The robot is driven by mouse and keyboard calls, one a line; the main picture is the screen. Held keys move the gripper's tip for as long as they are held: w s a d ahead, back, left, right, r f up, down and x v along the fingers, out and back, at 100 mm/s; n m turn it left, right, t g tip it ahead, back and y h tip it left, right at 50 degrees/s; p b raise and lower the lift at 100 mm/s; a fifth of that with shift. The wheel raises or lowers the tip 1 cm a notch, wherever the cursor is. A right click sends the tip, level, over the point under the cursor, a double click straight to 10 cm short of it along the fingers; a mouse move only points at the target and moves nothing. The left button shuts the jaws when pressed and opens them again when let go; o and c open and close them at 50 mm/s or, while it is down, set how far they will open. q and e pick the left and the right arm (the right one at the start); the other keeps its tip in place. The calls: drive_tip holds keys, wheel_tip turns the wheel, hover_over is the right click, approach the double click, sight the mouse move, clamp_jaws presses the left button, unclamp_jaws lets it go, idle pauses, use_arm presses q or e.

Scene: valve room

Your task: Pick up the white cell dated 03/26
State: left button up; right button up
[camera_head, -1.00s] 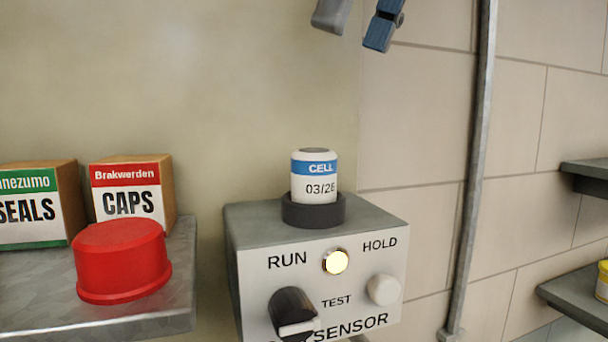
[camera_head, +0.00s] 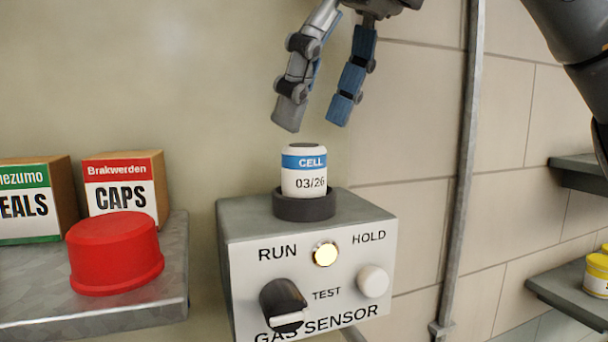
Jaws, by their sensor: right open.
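The white cell (camera_head: 303,172) has a blue band reading CELL and the date 03/26. It stands upright in a dark round socket (camera_head: 304,207) on top of the grey gas sensor box (camera_head: 330,255). My right gripper (camera_head: 312,126) is open, fingers pointing down, just above the cell. Its fingertips show a little above the cell's top, with nothing between them. Whether they touch the cell's top is not clear, but a small gap seems visible. My left gripper is not in view.
A metal shelf (camera_head: 120,318) at left holds a red cap (camera_head: 116,253), a CAPS box (camera_head: 122,190) and a SEALS box (camera_head: 35,200). The box front has a black knob (camera_head: 283,304), lit lamp (camera_head: 325,253) and white button (camera_head: 373,281). A vertical pipe (camera_head: 462,170) stands right.

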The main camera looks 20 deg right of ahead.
sight(305, 146)
drive_tip(key=x, duration=0.4)
drive_tip(key=shift+s, duration=0.2)
drive_tip(key=shift+w+a+f, duration=0.1)
drive_tip(key=shift+w+f, duration=0.2)
drive_tip(key=shift+f, duration=0.25)
drive_tip(key=shift+s, duration=0.1)
drive_tip(key=shift+c, duration=0.2)
drive_tip(key=c, duration=1.2)
drive_tip(key=shift+r, duration=0.15)
